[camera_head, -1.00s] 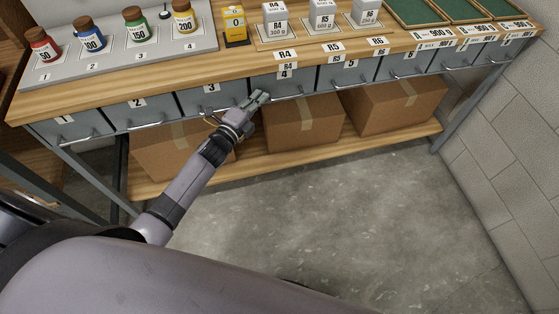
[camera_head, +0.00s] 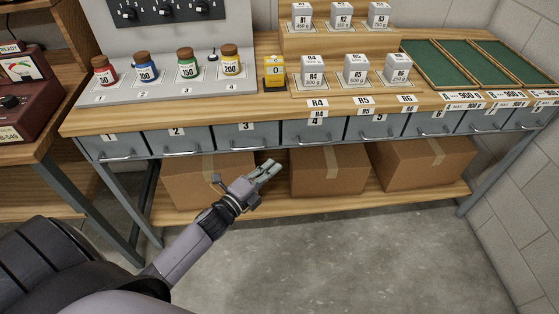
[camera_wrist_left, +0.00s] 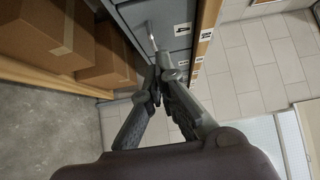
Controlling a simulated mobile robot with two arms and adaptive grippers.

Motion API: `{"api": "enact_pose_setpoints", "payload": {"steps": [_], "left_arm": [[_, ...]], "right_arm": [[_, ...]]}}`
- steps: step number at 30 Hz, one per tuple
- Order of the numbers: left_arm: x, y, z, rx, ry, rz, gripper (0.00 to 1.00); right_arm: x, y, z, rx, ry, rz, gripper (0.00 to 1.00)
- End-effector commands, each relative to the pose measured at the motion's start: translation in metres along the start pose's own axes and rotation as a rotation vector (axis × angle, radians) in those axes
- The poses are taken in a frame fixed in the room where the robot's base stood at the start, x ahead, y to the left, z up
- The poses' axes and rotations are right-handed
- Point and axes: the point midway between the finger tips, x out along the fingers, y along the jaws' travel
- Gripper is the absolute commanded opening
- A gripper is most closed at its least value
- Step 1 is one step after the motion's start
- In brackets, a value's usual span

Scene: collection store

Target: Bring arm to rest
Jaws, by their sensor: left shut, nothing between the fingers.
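My left gripper (camera_head: 268,172) is in front of the workbench, below the drawer row and apart from it. Its fingers are together with nothing between them. In the left wrist view the shut fingers (camera_wrist_left: 157,80) point toward the drawer fronts (camera_wrist_left: 165,25). My left arm reaches in from the lower left of the head view. My right gripper is not in view.
The workbench (camera_head: 270,112) carries coloured bottles (camera_head: 188,64), a yellow block (camera_head: 275,72), grey weights (camera_head: 356,70) and green trays (camera_head: 440,64). All the drawers (camera_head: 247,137) look shut. Cardboard boxes (camera_head: 330,172) stand on the lower shelf. The concrete floor (camera_head: 350,255) is clear; a block wall (camera_head: 515,190) is at right.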

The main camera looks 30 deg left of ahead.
Motion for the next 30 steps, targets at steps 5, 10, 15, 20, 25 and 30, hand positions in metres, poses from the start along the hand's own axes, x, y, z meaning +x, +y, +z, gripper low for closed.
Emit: {"api": "enact_pose_setpoints", "payload": {"steps": [5, 10, 15, 20, 25, 30], "left_arm": [[-0.011, 0.0, 0.0, 0.001, 0.0, 0.0, 0.0], [-0.012, 0.003, 0.001, -0.008, -0.004, 0.008, 0.0], [-0.025, 0.06, 0.005, -0.159, -0.065, 0.133, 0.0], [-0.069, 0.166, 0.001, -0.444, -0.21, 0.366, 0.0], [-0.146, 0.27, -0.021, -0.73, -0.412, 0.608, 0.0], [-0.244, 0.349, -0.059, -0.965, -0.651, 0.831, 0.0]], "right_arm": [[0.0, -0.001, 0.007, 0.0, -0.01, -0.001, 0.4], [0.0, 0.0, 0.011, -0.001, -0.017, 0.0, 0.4], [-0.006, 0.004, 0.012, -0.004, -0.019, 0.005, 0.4], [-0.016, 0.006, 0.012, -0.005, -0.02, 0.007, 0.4], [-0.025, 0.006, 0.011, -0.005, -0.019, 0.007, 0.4], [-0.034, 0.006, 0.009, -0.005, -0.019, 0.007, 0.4]]}}
